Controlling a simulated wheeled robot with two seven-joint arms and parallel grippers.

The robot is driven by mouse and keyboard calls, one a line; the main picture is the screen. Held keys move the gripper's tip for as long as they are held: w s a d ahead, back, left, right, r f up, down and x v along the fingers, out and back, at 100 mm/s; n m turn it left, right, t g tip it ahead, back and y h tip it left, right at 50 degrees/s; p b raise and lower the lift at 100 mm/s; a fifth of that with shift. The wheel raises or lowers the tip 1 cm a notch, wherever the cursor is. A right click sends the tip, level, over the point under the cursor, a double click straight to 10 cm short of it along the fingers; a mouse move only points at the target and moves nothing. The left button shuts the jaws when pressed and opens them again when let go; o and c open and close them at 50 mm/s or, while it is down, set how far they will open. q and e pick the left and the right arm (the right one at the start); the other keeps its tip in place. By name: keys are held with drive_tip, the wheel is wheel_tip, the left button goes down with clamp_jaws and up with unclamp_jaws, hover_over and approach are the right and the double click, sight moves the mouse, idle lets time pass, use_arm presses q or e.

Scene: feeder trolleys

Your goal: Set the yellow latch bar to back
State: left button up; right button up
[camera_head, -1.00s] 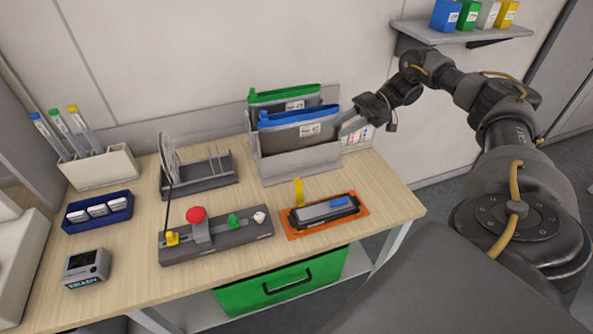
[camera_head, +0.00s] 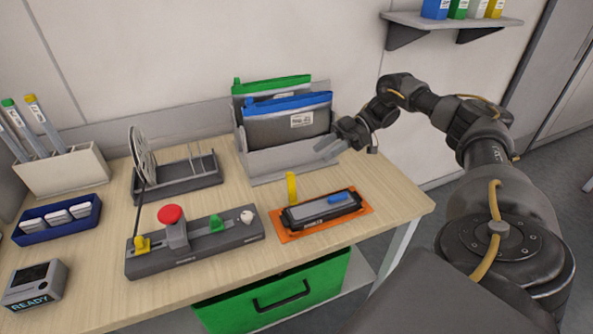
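A yellow upright bar (camera_head: 292,188) stands at the back left edge of an orange base plate (camera_head: 362,209) on the table. It looks like the latch bar. On the plate lies a dark tray-like device (camera_head: 300,220) with a blue piece (camera_head: 339,197) on top. My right gripper (camera_head: 326,149) is in the air by the right end of the file holder, behind and above the orange plate, apart from the yellow bar. My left gripper is out of view.
A grey file holder (camera_head: 262,163) with green and blue folders stands at the back. A grey rail unit (camera_head: 200,250) with a red knob (camera_head: 171,214) and a yellow block (camera_head: 142,244) lies left of the plate. A green drawer (camera_head: 325,283) is below. The table's right end is clear.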

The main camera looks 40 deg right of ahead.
sight(291, 172)
drive_tip(key=p+x, duration=0.2)
drive_tip(key=x, duration=0.6)
drive_tip(key=shift+a+f, duration=0.1)
drive_tip(key=shift+a, duration=0.25)
drive_tip(key=shift+w+a+f+p, duration=0.2)
drive_tip(key=shift+a+f+p, duration=0.15)
drive_tip(key=shift+a, duration=0.2)
drive_tip(key=shift+c, duration=0.5)
clamp_jaws()
